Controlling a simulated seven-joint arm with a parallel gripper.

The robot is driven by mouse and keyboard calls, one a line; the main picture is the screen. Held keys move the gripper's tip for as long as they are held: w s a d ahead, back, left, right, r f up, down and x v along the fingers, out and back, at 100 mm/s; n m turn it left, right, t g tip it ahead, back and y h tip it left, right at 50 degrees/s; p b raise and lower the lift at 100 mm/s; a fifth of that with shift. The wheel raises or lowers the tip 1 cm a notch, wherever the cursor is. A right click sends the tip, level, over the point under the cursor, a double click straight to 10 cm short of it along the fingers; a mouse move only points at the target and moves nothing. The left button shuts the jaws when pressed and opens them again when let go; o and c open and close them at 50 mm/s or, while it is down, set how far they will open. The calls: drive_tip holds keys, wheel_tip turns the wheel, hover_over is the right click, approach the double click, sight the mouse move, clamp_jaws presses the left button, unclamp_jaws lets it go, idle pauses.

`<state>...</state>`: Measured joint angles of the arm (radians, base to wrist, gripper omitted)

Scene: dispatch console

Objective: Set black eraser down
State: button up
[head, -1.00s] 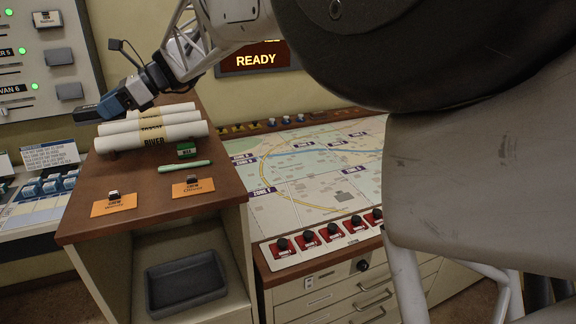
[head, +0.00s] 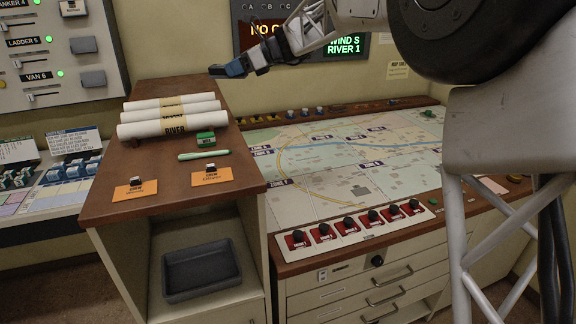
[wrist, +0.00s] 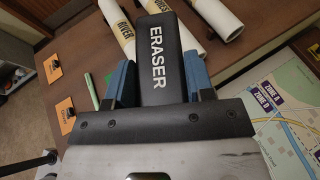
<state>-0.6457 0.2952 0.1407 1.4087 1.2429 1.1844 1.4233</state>
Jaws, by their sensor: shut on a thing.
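The black eraser (wrist: 160,60), with white ERASER lettering, is held between the two blue fingers of my gripper (wrist: 159,82) in the wrist view. In the head view, my gripper (head: 232,70) is up at the top middle, to the right of the rolled papers and above the back of the map table. The eraser (head: 217,71) shows there only as a small dark end at the fingertips. It appears in the air, apart from the wooden cabinet top (head: 110,190).
A grey tray (head: 200,270) sits on the shelf below. The map table (head: 340,160) stands to the right.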

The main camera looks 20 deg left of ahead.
drive_tip(key=w+d+m+t, duration=0.4)
drive_tip(key=w+d, duration=0.9)
drive_tip(key=w, duration=0.4)
drive_tip(key=shift+y, duration=0.5)
drive_tip(key=f, duration=3.9)
drive_tip(key=shift+a+f, duration=0.3)
drive_tip(key=shift+f, duration=0.05)
drive_tip(key=shift+w+a, duration=0.1)
hover_over(292, 165)
drive_tip(key=shift+f, duration=0.8)
drive_tip(key=shift+f, duration=1.7)
drive_tip(key=shift+f, duration=0.15)
drive_tip(key=o, duration=0.9)
